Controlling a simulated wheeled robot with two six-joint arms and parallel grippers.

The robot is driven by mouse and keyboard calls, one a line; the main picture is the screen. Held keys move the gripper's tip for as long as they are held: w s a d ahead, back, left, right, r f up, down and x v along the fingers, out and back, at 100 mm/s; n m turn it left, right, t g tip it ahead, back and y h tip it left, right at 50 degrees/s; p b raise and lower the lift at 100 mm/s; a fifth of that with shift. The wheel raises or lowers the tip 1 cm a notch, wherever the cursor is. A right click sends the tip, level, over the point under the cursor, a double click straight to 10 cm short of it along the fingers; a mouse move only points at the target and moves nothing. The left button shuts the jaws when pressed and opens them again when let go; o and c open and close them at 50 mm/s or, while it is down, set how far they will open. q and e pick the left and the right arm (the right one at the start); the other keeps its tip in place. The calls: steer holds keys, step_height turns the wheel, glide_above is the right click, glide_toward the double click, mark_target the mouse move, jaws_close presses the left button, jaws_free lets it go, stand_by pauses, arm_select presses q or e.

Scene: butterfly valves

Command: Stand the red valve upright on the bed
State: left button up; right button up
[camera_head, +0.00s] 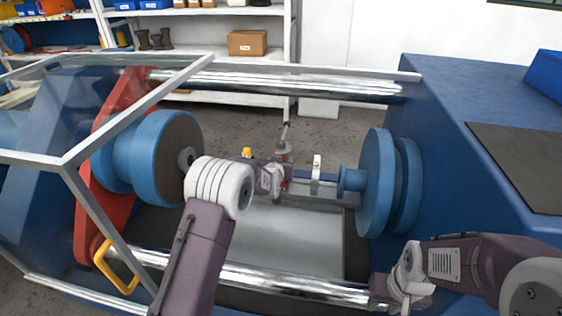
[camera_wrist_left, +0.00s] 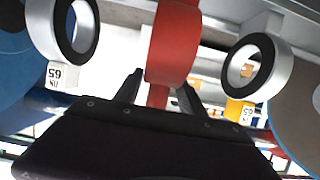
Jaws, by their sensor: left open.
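The red valve (camera_head: 284,158) stands in the middle of the machine, beyond my left gripper, with a grey lever pointing up. Its lower part is hidden by the gripper. In the left wrist view the red valve (camera_wrist_left: 175,45) fills the space in front of and between the two fingers. My left gripper (camera_head: 278,180) is open around or just short of it; I cannot tell whether the fingers touch it. The fingers also show in the left wrist view (camera_wrist_left: 160,90). The bed (camera_head: 285,235) is the pale flat surface below. My right gripper (camera_head: 405,285) is at the lower right, its jaws unclear.
A valve with a white top (camera_head: 316,165) and one with a yellow top (camera_head: 246,152) flank the red one. Blue discs stand at left (camera_head: 160,155) and right (camera_head: 377,180). Polished bars (camera_head: 290,283) run front and back. A framed clear guard (camera_head: 120,135) is at left.

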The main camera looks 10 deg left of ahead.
arm_select(q)
steer(key=shift+s, duration=0.1)
stand_by(0.3)
steer(key=o, duration=0.6)
steer(key=shift+c, duration=0.2)
steer(key=shift+s+f, duration=0.1)
steer(key=shift+f, duration=0.2)
steer(key=p+v, duration=0.1)
steer(key=v, duration=0.8)
steer(key=shift+r, duration=0.25)
